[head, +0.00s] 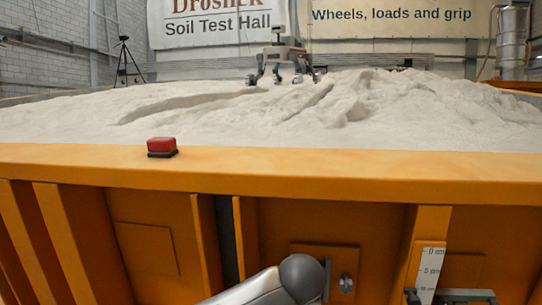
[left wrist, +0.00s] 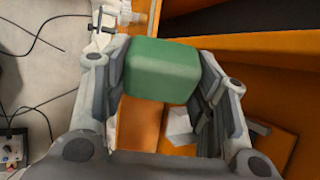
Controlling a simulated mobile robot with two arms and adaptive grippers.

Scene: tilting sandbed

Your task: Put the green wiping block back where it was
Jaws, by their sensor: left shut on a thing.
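The green wiping block (left wrist: 162,70) is in the left wrist view. It sits between the two grey fingers of my left gripper (left wrist: 163,60), which is shut on it. The fingers press on its left and right sides. It is held in front of the orange side of the sandbed, with the floor at left. The block and the left gripper do not show in the head view. The right gripper is not in view.
A red block with a dark base (head: 162,147) rests on the orange rim (head: 300,170) of the sandbed. Pale sand (head: 230,125) and a wheeled rover (head: 280,60) are behind it. Black cables and a control box (left wrist: 12,150) lie on the floor at left.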

